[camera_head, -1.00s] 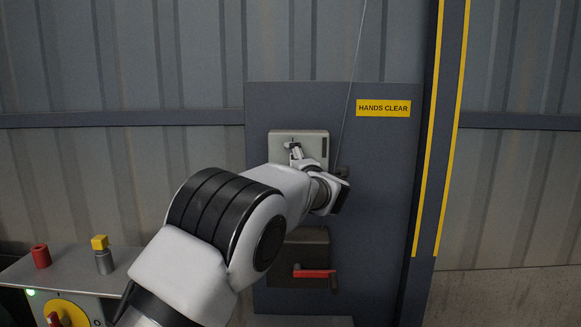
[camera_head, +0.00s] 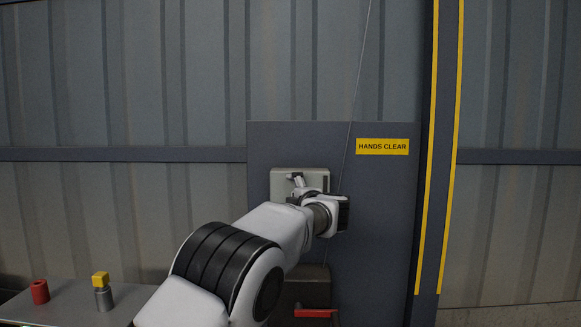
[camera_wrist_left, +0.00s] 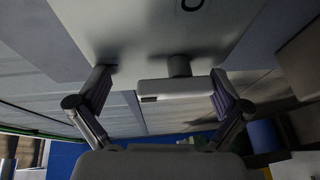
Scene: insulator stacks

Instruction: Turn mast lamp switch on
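A light grey switch box (camera_head: 283,180) is fixed on the dark panel in the head view. My left gripper (camera_head: 297,184) is in front of it and hides much of it. In the left wrist view the box face (camera_wrist_left: 150,25) fills the top, with a round mark at its edge. A pale switch handle (camera_wrist_left: 178,91) stands out from it on a short dark stem. The fingers of my left gripper (camera_wrist_left: 162,78) are spread on both sides of the handle. The right finger is close to the handle's end; I cannot tell whether they touch. My right gripper is not in view.
The dark panel (camera_head: 385,220) carries a yellow HANDS CLEAR sign (camera_head: 382,146). A thin cable (camera_head: 356,90) runs down beside the box. Below is a dark box with a red handle (camera_head: 315,313). A bench (camera_head: 70,302) at left holds a red cylinder (camera_head: 40,291) and a yellow-topped grey one (camera_head: 102,292).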

